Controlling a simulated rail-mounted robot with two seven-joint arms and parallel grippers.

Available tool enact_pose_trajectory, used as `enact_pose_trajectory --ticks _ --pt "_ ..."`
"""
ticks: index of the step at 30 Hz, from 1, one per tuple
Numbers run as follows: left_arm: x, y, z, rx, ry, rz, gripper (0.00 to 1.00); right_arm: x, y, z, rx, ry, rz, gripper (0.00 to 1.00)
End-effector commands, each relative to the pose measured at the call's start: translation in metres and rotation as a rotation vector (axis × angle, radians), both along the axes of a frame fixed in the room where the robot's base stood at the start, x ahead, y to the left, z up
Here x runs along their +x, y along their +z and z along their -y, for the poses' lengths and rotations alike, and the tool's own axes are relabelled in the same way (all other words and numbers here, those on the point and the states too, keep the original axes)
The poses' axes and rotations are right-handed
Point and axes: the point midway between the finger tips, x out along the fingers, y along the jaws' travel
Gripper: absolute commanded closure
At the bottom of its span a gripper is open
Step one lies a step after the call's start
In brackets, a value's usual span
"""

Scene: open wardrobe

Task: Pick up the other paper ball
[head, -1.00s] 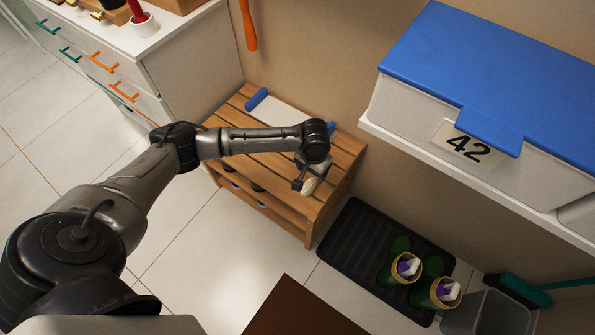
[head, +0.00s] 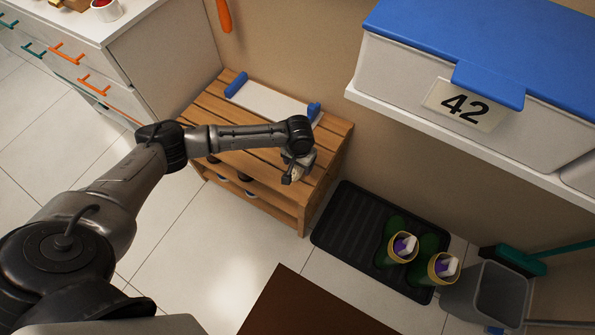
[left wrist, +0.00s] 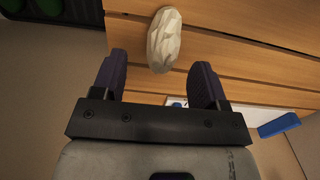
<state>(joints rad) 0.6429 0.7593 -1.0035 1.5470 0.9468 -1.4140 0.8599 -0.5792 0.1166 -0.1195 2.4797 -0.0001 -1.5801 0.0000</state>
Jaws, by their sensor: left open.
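A white crumpled paper ball (left wrist: 164,40), longish in shape, lies on the slatted wooden bench (left wrist: 225,55) in the left wrist view. My left gripper (left wrist: 160,62) is open, with one dark finger on each side. The ball is just beyond the fingertips, roughly centred between them, and is not gripped. In the head view my left gripper (head: 296,168) is over the right front end of the bench (head: 330,140). It mostly hides the ball there; only a small pale bit shows. My right gripper is not in view.
A white and blue item (head: 272,102) lies along the bench's back. A black mat (head: 345,225) with green boots (head: 396,247) and a grey bin (head: 487,293) are to the right. A shelf with a blue-lidded box (head: 400,75) overhangs at right.

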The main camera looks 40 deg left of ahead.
Motion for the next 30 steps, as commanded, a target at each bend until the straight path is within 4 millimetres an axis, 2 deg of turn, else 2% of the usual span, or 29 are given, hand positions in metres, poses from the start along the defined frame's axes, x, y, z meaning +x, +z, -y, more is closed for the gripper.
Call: enact_pose_trajectory --ticks 11,20,30 --pt "-0.002 -0.045 -0.002 0.000 -0.001 0.000 0.33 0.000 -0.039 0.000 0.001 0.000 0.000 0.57" --pt "-0.002 -0.047 -0.002 0.000 -0.001 0.001 0.33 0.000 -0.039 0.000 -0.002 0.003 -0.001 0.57" --pt "-0.002 -0.047 -0.002 0.000 -0.001 0.000 0.65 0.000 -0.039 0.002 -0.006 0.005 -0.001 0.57"
